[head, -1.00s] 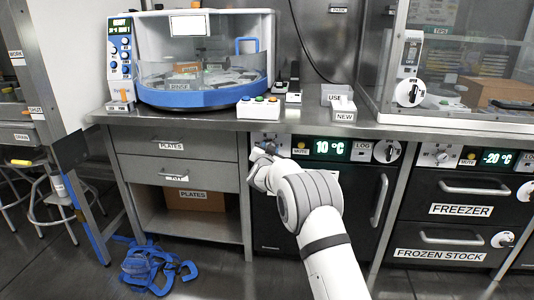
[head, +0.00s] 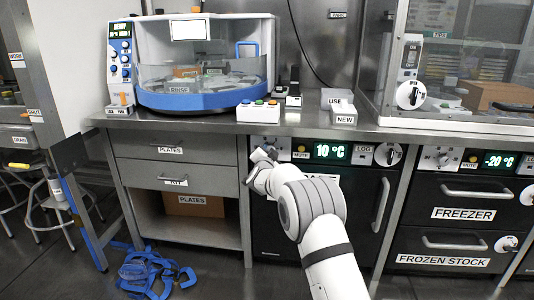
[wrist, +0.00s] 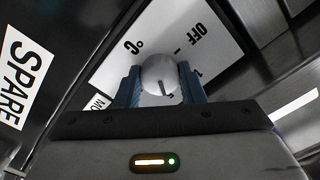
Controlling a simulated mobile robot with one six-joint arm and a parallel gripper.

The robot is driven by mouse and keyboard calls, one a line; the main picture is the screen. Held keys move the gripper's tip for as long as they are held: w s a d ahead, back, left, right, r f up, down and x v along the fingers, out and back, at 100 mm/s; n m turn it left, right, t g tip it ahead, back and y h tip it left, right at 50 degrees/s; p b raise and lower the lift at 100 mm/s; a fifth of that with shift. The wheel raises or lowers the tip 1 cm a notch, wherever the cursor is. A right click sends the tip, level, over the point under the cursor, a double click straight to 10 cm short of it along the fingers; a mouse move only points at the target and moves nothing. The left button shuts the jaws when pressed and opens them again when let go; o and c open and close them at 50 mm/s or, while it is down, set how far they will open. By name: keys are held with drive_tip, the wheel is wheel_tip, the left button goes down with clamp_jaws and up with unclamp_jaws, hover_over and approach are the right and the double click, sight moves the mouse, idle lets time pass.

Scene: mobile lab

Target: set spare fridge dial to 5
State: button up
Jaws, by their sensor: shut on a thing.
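The spare fridge dial (wrist: 159,74) is a round pale knob in the wrist view, between the two blue fingers of my gripper (wrist: 160,85). My gripper is shut on it. A dark pointer line on the knob points down in the picture, toward my palm. The white dial plate (wrist: 150,45) shows "OFF" at upper right and "°C" at upper left; the other marks are mostly hidden by the fingers. In the head view my gripper (head: 264,154) is at the fridge's top panel, left of the green 10 °C display (head: 330,151), and covers the dial.
A "SPARE" label (wrist: 24,75) is on the dark door at the left of the wrist view. The head view shows a MUTE button (head: 301,150) and LOG panel (head: 364,154) beside the display. The counter edge (head: 330,131) runs just above. Blue straps (head: 150,270) lie on the floor.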

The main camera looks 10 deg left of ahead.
drive_tip(key=shift+f, duration=0.3)
drive_tip(key=o, duration=0.8)
drive_tip(key=shift+r, duration=0.1)
drive_tip(key=shift+o, duration=0.9)
drive_tip(key=shift+r, duration=0.1)
drive_tip(key=s+p, duration=0.2)
drive_tip(key=s, duration=0.5)
drive_tip(key=shift+s+a, duration=0.15)
drive_tip(key=shift+s, duration=0.25)
